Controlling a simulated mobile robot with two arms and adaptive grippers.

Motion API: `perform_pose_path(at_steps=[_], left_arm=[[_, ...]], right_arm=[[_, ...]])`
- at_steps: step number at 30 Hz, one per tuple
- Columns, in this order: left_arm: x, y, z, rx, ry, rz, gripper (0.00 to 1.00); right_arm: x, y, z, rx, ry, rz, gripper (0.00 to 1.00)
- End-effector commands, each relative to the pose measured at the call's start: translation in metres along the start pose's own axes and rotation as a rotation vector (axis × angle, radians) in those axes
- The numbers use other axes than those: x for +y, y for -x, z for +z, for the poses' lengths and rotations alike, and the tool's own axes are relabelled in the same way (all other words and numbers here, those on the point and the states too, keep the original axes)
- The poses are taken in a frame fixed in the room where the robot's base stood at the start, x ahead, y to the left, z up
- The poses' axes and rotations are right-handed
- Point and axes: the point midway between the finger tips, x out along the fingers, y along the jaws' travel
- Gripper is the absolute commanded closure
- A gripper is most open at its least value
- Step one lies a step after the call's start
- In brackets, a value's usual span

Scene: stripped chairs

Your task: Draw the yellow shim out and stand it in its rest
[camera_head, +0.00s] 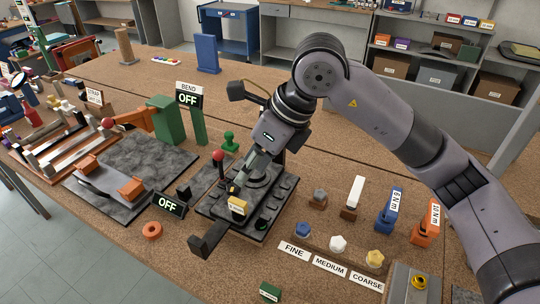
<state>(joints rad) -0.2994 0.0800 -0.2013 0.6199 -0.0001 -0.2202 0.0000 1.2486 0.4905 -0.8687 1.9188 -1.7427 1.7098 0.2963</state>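A small yellow piece with a pale face, apparently the yellow shim (237,206), sits at the front of a dark fixture (272,213) on the cork-topped bench. My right gripper (241,187) reaches down over the fixture, its fingertips just above and close to the yellow piece. I cannot tell whether they touch it, or whether the fingers are open or shut. The shim's rest cannot be told for certain; a small brown block (349,212) with a white upright piece stands right of the fixture. My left gripper is not in view.
A red-knobbed lever (218,156) and an OFF display (169,205) stand left of the fixture. An orange ring (152,230) lies at front left.

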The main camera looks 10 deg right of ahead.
Motion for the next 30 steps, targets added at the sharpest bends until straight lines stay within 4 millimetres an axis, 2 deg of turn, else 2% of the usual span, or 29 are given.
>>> perform_pose_path(at_steps=[1, 3, 8, 30], left_arm=[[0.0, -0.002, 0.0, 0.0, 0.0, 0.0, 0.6], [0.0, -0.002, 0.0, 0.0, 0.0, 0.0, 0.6], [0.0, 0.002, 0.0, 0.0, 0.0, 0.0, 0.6], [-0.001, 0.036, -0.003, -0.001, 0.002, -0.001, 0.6]], right_arm=[[-0.01, 0.004, -0.004, 0.027, -0.004, -0.047, 0.62], [-0.018, 0.007, -0.009, 0.052, -0.009, -0.082, 0.62], [-0.023, -0.003, -0.011, 0.068, -0.014, -0.098, 0.62], [-0.034, -0.139, -0.019, 0.064, -0.013, -0.094, 0.62]])
